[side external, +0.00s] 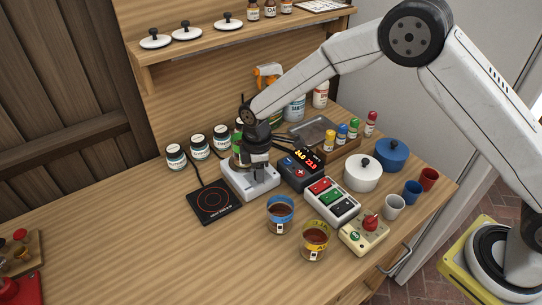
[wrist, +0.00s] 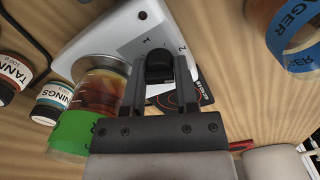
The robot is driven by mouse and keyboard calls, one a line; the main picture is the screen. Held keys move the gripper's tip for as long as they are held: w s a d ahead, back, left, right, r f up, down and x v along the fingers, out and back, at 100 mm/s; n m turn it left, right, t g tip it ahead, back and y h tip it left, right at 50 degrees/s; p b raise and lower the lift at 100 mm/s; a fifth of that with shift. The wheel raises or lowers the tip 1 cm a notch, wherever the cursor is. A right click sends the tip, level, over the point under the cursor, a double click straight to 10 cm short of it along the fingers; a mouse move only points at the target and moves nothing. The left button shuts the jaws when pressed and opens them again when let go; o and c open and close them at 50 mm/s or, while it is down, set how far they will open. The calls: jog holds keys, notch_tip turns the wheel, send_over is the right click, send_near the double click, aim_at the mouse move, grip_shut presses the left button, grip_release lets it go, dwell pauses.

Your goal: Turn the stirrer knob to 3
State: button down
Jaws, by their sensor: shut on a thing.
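The stirrer (side external: 243,188) is a white box on the wooden bench. In the wrist view, its white top (wrist: 105,40) carries a "1" and a "2" printed near its black knob (wrist: 158,66). My gripper (wrist: 161,82) is shut on the knob, one finger on each side. In the side view, my gripper (side external: 257,170) points down onto the stirrer and hides the knob. The knob's pointer and the 3 mark do not show. A glass of brown liquid with a green band (wrist: 102,88) stands on the stirrer, close to my left finger.
A black hot plate (side external: 212,203) lies left of the stirrer, and a black box with lit digits (side external: 302,171) stands to its right. Beakers with blue (side external: 280,216) and yellow (side external: 314,241) bands stand in front. Labelled jars (side external: 199,146) line the back.

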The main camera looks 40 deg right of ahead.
jog(key=shift+c, duration=1.8)
grip_release()
jog(key=shift+r, duration=0.1)
jog(key=shift+r, duration=3.85)
